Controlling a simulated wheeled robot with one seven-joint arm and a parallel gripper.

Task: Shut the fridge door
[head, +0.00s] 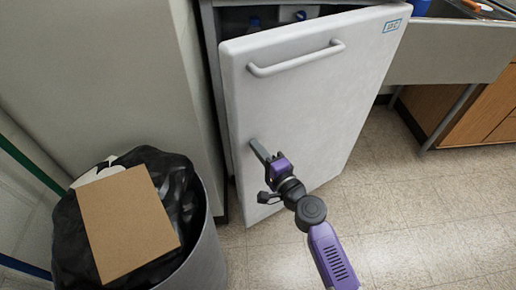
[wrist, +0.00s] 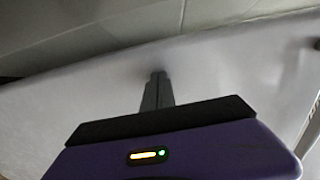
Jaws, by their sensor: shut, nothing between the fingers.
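The white fridge door (head: 310,95) stands ajar in the head view, with a bar handle (head: 297,58) near its top. A dark gap into the fridge (head: 236,20) shows above and behind the door, with some items inside. My gripper (head: 258,150) is shut and empty, its fingertips at the left part of the door's outer face, below the handle. In the wrist view the fingers (wrist: 157,88) point at the pale door surface (wrist: 215,65) and appear to touch it or be very close. The tips' exact contact is hard to tell.
A bin with a black bag (head: 190,215) and a cardboard piece (head: 127,222) on top stands at the left, beside the wall (head: 120,70). A sink counter (head: 455,50) with wooden cabinets (head: 480,105) is at the right. The tiled floor (head: 420,210) at the right front is clear.

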